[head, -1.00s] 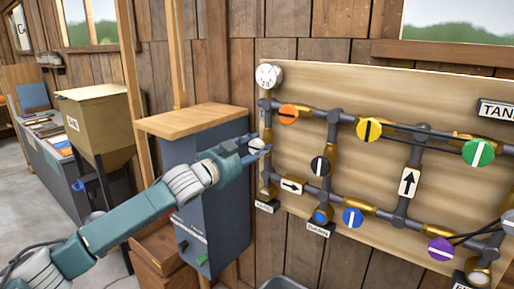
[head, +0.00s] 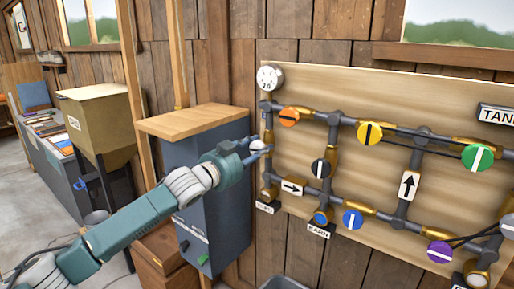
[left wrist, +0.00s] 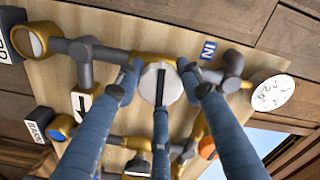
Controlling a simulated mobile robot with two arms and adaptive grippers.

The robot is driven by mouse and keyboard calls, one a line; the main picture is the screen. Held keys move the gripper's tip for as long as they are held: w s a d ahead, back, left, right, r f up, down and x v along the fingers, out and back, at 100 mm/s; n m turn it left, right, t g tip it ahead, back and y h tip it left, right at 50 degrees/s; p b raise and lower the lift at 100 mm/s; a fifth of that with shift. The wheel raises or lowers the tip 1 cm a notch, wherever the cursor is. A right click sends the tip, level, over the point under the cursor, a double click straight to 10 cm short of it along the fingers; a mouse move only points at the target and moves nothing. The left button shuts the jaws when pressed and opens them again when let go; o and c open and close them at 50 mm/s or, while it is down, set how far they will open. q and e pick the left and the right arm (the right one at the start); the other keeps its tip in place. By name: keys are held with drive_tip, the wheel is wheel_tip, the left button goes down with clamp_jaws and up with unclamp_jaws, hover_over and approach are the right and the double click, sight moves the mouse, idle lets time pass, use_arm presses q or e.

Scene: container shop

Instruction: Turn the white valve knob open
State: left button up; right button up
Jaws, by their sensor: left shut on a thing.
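The white valve knob (left wrist: 161,84) has a dark bar across its face. In the left wrist view the bar stands upright, crosswise to the pipe behind it. My left gripper (left wrist: 160,92) is shut on the knob, with blue fingers on both sides and one below it. In the head view my left gripper (head: 262,150) reaches the left upright pipe of the valve board (head: 350,90), below the round gauge (head: 270,77). There its fingers hide most of the knob. My right gripper is not in view.
Orange (head: 289,117), black (head: 320,168) and yellow (head: 369,133) knobs sit on pipes to the right. A hopper (head: 101,115) is farther left.

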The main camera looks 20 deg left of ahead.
use_arm(q)
drive_tip(key=n+p, duration=0.2)
drive_tip(key=n, duration=0.1)
drive_tip(key=shift+r+n, duration=0.3)
drive_tip(key=shift+r, duration=0.1)
drive_tip(key=n+p, duration=0.2)
drive_tip(key=n, duration=0.1)
drive_tip(key=shift+r+n, duration=0.1)
drive_tip(key=shift+n, duration=0.2)
drive_tip(key=n+p, duration=0.1)
drive_tip(key=n, duration=0.3)
drive_tip(key=shift+a+r+n+p, duration=0.1)
drive_tip(key=shift+n+p, duration=0.2)
drive_tip(key=shift+p, duration=0.05)
drive_tip(key=shift+n+p, duration=0.55)
drive_tip(key=shift+n, duration=1.45)
drive_tip(key=shift+a, duration=0.1)
drive_tip(key=o, duration=1.2)
drive_tip(key=shift+w, duration=0.1)
drive_tip(key=shift+f, duration=0.35)
